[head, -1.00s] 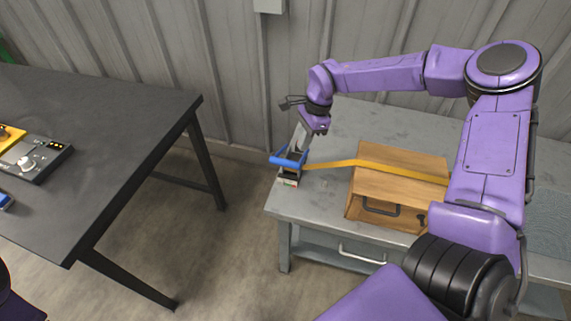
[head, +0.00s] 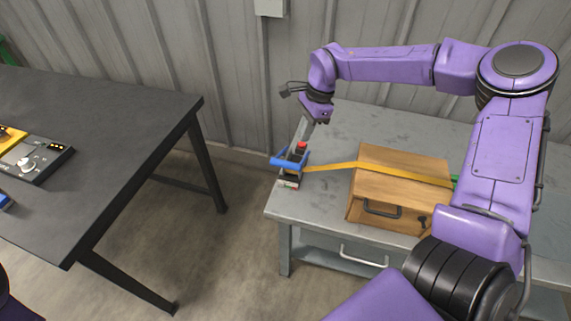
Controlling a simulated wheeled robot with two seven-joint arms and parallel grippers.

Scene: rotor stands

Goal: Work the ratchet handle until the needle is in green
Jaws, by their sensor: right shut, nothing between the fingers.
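The ratchet stands at the left end of the grey bench, with a blue handle (head: 276,161) and a dark body below it. A yellow strap (head: 330,166) runs from it across a wooden box (head: 400,180). A small red part (head: 301,146) shows at the top of the ratchet. A small light gauge (head: 288,184) sits at the ratchet's foot; its needle is too small to read. My right gripper (head: 300,140) is shut and empty, pointing down at the handle. I cannot tell whether it touches it. My left gripper is out of view.
The grey bench (head: 325,205) has free top in front of and behind the box. A dark table (head: 110,130) stands to the left with a control panel (head: 35,160) on it. A floor gap separates the two. A corrugated wall is behind.

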